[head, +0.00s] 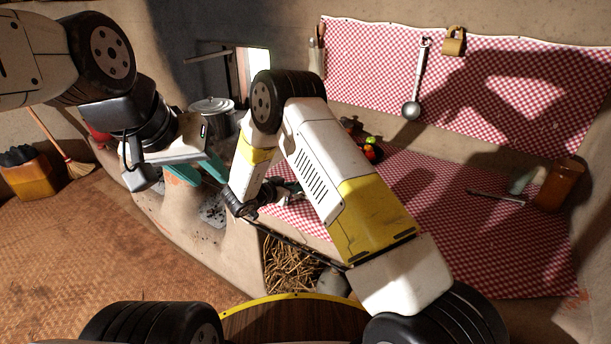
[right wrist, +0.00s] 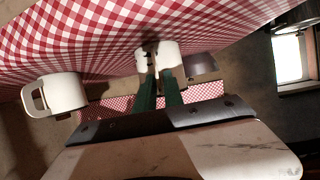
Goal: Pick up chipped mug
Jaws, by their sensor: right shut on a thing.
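In the right wrist view the green fingers of my right gripper (right wrist: 160,88) are closed on a small white mug with dark marks, the chipped mug (right wrist: 144,57). The fingers cover part of it. Another white mug (right wrist: 66,92), with a handle, is at the left of that view, apart from the gripper. In the head view my right arm hides most of the right gripper and the held mug. My left gripper (head: 204,175) is open and empty, its teal fingers apart near the clay hearth.
In the head view a lidded pot (head: 212,116) stands at the back, and a brown jar (head: 557,184) is at the right. The checked cloth (head: 440,235) on the counter has bare room at its front right.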

